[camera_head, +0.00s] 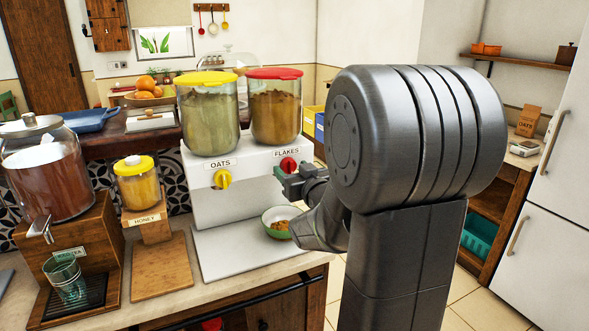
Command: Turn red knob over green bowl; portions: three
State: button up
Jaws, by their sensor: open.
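The red knob (288,165) sits on the front of the white dispenser (205,187), under the label "FLAKES" and the red-lidded jar (274,108) of brown flakes. My gripper (285,179) is open, with its jaws at or just below the red knob; I cannot tell whether they touch it. The green bowl (267,217) stands on the dispenser's pale base plate below the red knob. Some brown flakes (281,226) show in it. My arm hides the bowl's right side.
A yellow knob (222,179) labelled "OATS" is left of the red one, under a yellow-lidded jar (208,115). Further left are a honey jar (137,184), a wooden board (161,267) and a tea dispenser (48,172) with a glass (66,278). My arm fills the right side.

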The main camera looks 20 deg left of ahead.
jog(key=shift+w+a, duration=0.15)
jog(key=shift+a, duration=0.05)
jog(key=c, duration=1)
jog(key=shift+m, duration=0.3)
jog(key=m+b, duration=0.1)
jog(key=m, duration=0.7)
jog(key=m+p, duration=0.1)
jog(key=m, duration=0.8)
jog(key=shift+p, duration=0.4)
